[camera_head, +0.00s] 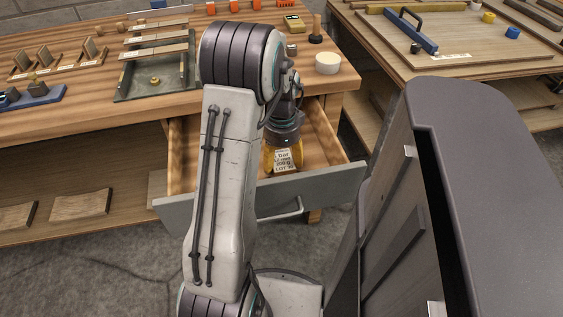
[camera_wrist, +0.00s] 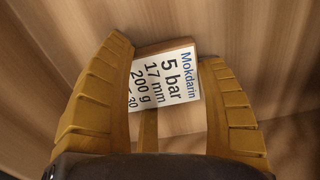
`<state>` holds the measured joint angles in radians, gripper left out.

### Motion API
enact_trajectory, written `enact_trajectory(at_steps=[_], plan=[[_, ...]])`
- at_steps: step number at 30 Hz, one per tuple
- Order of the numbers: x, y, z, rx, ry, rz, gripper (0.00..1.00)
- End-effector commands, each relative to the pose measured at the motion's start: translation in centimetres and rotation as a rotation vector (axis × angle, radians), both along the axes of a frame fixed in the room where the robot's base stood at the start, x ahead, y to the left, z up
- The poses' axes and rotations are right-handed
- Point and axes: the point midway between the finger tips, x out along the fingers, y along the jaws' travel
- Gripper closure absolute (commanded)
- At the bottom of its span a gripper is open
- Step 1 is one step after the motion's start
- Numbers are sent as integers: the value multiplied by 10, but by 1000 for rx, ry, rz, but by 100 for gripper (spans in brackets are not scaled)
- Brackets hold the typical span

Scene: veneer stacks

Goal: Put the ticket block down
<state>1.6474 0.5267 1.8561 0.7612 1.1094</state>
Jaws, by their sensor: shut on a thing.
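The ticket block is a small wooden block with a white printed label (camera_wrist: 165,78), reading "Mokdarin", "5 bar", "17 mm" and "200 g". My gripper (camera_wrist: 165,100) has yellow ribbed fingers, shut on the block from both sides. In the head view, the labelled block (camera_head: 284,159) shows at the gripper's lower end, inside the open drawer (camera_head: 262,206) of the workbench. The wrist view shows wood behind the block. I cannot tell whether the block touches the drawer floor. My arm hides part of the drawer.
The workbench top (camera_head: 120,122) carries a dark green tray (camera_head: 155,90) with wooden strips, a blue holder (camera_head: 35,97) and a round cream-coloured piece (camera_head: 327,63). A second table (camera_head: 470,70) stands at the right. The drawer's grey front juts out over the floor.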

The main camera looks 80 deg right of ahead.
Motion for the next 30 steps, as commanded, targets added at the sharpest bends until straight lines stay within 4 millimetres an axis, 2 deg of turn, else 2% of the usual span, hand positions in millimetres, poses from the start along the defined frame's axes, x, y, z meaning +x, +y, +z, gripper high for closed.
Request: enact_trajectory(at_steps=[3,17,18,26,30], plan=[[0,0,-8,0,0,0,65],[0,0,-12,0,0,0,65],[0,0,-13,0,0,0,31],[0,0,-12,0,0,0,8],[0,0,-12,0,0,0,8]])
